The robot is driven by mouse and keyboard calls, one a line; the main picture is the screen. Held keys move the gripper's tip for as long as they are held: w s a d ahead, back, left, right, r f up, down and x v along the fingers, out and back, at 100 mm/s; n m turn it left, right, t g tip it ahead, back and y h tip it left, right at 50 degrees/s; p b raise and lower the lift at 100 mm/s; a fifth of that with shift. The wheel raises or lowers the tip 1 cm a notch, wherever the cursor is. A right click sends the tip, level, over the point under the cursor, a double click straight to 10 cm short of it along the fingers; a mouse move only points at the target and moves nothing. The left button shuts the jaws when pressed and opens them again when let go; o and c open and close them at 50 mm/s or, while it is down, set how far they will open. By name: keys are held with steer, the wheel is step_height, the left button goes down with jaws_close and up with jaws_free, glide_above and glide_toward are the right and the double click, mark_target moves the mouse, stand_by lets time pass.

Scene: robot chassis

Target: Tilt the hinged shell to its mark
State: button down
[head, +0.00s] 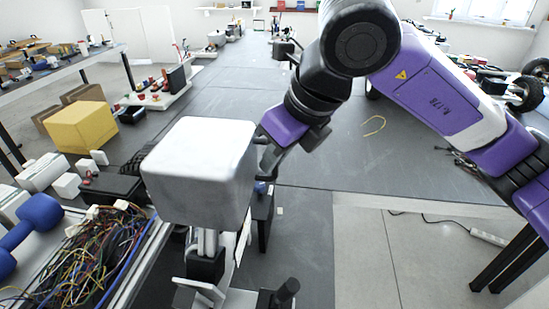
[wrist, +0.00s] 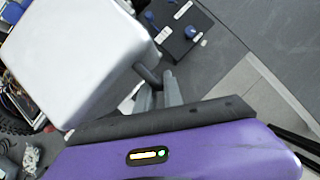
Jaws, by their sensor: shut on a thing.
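The hinged shell (head: 200,172) is a light grey, rounded box on a narrow stand (head: 206,262) at the centre left of the head view. It looks nearly level there. It fills the upper left of the wrist view (wrist: 75,55). My gripper (head: 264,170) is at the shell's right side. In the wrist view its fingers (wrist: 162,86) are shut on a short dark handle (wrist: 148,75) at the shell's edge. The hinge is hidden, and I cannot make out the mark.
A tray of tangled wires (head: 90,250) and a blue dumbbell (head: 27,232) lie at lower left. A yellow box (head: 82,127) and a black case (head: 110,189) stand left of the shell.

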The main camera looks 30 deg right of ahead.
steer(key=c, duration=1.8)
jaws_free()
steer(key=shift+r, duration=0.1)
steer(key=shift+o, duration=0.2)
steer(key=b+v, duration=0.1)
steer(key=v, duration=0.6)
steer(key=shift+r+b, duration=0.35)
steer(key=shift+r, duration=0.05)
steer(key=shift+s, duration=0.1)
